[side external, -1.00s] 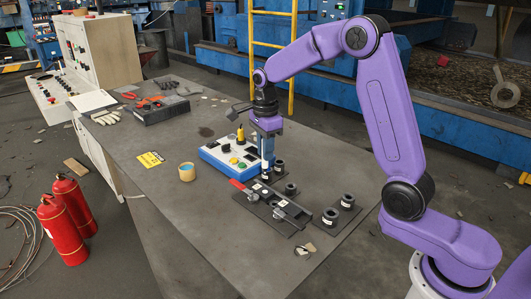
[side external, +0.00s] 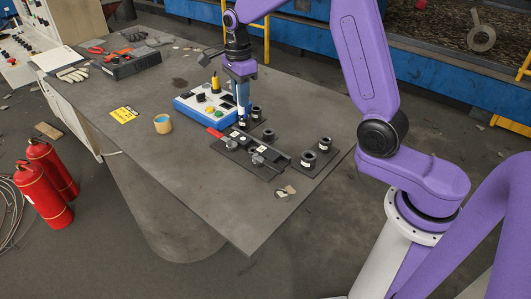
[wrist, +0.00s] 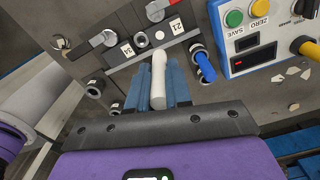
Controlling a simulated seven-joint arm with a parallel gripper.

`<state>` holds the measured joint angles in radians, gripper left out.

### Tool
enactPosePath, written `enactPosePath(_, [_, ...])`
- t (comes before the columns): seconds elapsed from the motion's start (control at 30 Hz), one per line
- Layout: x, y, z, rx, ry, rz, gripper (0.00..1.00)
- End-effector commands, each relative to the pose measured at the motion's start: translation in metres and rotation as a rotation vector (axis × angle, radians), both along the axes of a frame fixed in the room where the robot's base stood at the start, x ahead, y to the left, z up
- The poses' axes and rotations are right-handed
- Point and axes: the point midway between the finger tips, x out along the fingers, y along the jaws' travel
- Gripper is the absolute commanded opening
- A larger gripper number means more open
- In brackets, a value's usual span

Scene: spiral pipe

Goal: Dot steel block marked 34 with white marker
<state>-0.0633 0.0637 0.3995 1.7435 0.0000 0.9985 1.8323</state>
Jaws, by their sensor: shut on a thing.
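My gripper (wrist: 158,90) is shut on a white marker (wrist: 158,75), held between its blue fingers. In the side external view my gripper (side external: 241,95) points down at the back end of the dark fixture (side external: 233,148). In the wrist view, a label reading 34 (wrist: 128,50) lies on the fixture, left of the marker. A label reading 21 (wrist: 175,25) lies to the right of it and farther up. The steel block under the 34 label is partly hidden, and I cannot make out its edges. I cannot tell whether the marker touches anything.
A blue pen (wrist: 204,65) stands in a black holder to the right of the marker. A white and blue control box (side external: 205,105) stands behind the fixture. Black ring holders (side external: 308,158) stand at the right.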

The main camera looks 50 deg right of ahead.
Motion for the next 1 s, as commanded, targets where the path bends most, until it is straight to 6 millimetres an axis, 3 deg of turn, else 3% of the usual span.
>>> enactPosePath(0.43, [-0.004, 0.000, -0.001, 0.000, 0.018, 0.000, 0.00])
enactPosePath(0.8, [-0.075, 0.000, -0.004, 0.000, 0.323, 0.000, 0.00])
enactPosePath(1.0, [-0.082, 0.000, -0.012, 0.000, 0.355, 0.000, 0.00])
